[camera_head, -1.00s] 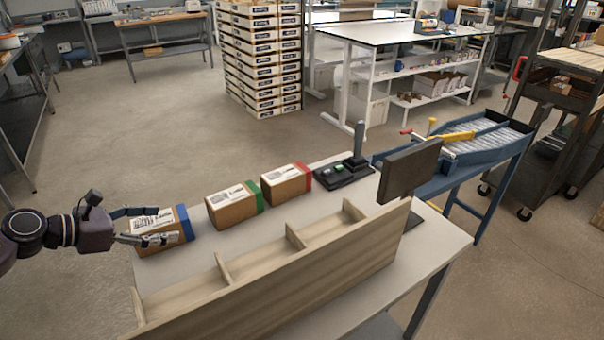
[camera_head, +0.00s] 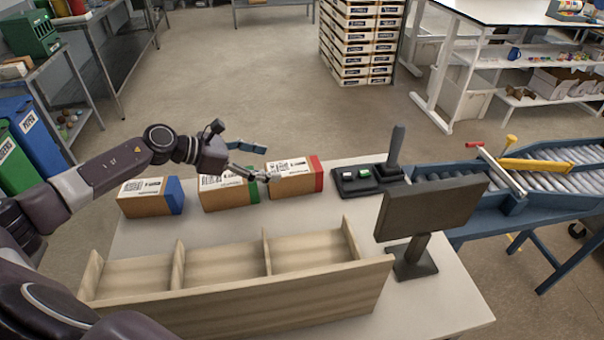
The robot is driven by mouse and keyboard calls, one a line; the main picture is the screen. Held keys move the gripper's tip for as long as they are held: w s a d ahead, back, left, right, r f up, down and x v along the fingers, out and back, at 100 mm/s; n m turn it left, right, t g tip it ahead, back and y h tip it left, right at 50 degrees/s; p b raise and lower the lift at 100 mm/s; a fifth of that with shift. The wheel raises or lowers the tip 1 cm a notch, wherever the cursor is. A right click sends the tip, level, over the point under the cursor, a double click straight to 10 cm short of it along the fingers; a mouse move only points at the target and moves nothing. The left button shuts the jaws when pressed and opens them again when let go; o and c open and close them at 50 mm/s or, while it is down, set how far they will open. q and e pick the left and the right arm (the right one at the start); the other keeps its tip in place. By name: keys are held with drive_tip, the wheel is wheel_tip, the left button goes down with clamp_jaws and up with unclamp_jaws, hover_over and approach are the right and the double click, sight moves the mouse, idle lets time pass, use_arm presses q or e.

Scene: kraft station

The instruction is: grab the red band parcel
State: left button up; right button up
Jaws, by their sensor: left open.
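The red band parcel (camera_head: 292,184) is a brown box with a white label on top and a red band at its right end. It stands on the white table (camera_head: 440,302), rightmost in a row of three parcels. My left gripper (camera_head: 262,162) is open and empty. I cannot tell whether a finger touches a box. The gripper partly hides the green band parcel's top. My right gripper is not in view.
The blue band parcel (camera_head: 145,203) stands at the row's left end. A wooden divider rack (camera_head: 250,306) fills the table's front.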

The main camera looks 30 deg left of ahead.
sight(292, 166)
use_arm(q)
drive_tip(key=shift+w+d, duration=0.25)
drive_tip(key=shift+w+d+f+p, duration=0.15)
drive_tip(key=shift+w+f+p, duration=0.05)
drive_tip(key=shift+p, duration=0.1)
drive_tip(key=p+x, duration=0.2)
drive_tip(key=x, duration=0.2)
drive_tip(key=shift+w+d+f, duration=0.1)
drive_tip(key=shift+w+d, duration=0.05)
drive_tip(key=shift+w+d+f, duration=0.1)
drive_tip(key=shift+w+f, duration=0.05)
drive_tip(key=shift+f, duration=0.1)
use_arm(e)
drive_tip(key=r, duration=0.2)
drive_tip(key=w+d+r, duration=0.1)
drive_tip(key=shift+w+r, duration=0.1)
use_arm(q)
drive_tip(key=c, duration=1.5)
drive_tip(key=shift+c, duration=0.4)
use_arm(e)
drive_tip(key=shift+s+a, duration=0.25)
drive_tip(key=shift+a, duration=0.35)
